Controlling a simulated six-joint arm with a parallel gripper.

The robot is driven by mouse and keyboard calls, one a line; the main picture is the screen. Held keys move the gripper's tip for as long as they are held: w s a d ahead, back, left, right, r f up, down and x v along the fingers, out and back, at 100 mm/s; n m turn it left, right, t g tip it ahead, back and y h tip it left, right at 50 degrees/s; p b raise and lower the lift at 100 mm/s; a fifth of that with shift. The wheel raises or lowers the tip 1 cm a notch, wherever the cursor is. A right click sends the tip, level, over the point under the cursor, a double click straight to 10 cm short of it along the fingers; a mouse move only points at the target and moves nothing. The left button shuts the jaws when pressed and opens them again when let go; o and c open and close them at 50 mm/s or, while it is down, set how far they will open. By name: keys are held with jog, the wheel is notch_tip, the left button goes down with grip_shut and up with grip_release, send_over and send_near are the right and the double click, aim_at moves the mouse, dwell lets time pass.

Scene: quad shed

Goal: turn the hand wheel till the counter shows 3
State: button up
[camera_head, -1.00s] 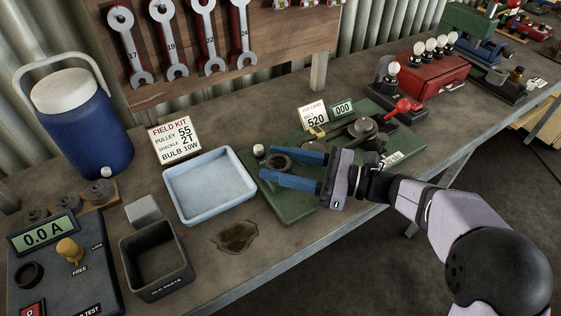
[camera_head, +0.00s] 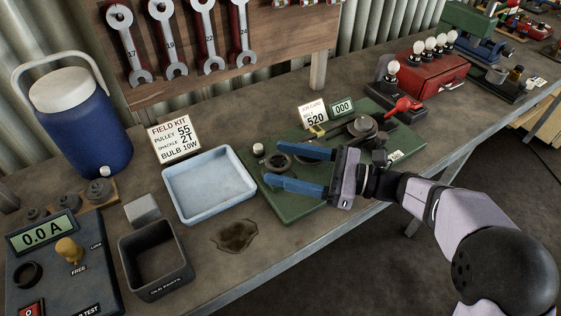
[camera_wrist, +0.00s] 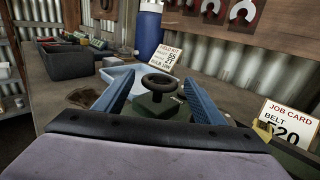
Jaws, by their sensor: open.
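The dark hand wheel (camera_head: 277,163) stands at the left end of a green base plate (camera_head: 304,206). In the wrist view the hand wheel (camera_wrist: 160,84) shows as a ring with a hub on a green block, framed between my two blue fingers. My gripper (camera_head: 277,166) is open and empty, reaching in from the right. Its finger tips show on either side of the wheel in the head view; whether they touch it or hover above it I cannot tell. The counter (camera_head: 342,107) at the back of the plate reads 000.
A job card (camera_head: 313,115) reads belt 520. A pale blue tray (camera_head: 208,187) lies left of the plate, near an open dark bin (camera_head: 155,260). An oil stain marks the bench in front.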

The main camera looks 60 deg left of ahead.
aim_at(290, 169)
jog(key=shift+b+v, duration=0.45)
jog(key=shift+v, duration=2.5)
jog(key=shift+s+r, duration=0.1)
jog(key=shift+s+r+m+t+y+p, duration=0.1)
jog(key=shift+s+m+t+y+p, duration=0.15)
jog(key=shift+m+t+y, duration=0.25)
jog(key=shift+s+r+m+t+y+p, duration=0.15)
jog(key=shift+s+m+t+y, duration=0.15)
jog(key=shift+m+t+y, duration=0.15)
jog(key=shift+s+d+f+m+t+y, duration=0.25)
jog(key=shift+m+t+y, duration=0.2)
jog(key=shift+t, duration=0.3)
jog(key=shift+s+d+f+m+t, duration=0.15)
jog(key=shift+s+f+m+t, duration=0.1)
jog(key=shift+m+t, duration=0.25)
jog(key=shift+p+x, duration=0.95)
jog(key=shift+x, duration=2.75)
jog(key=shift+w, duration=0.1)
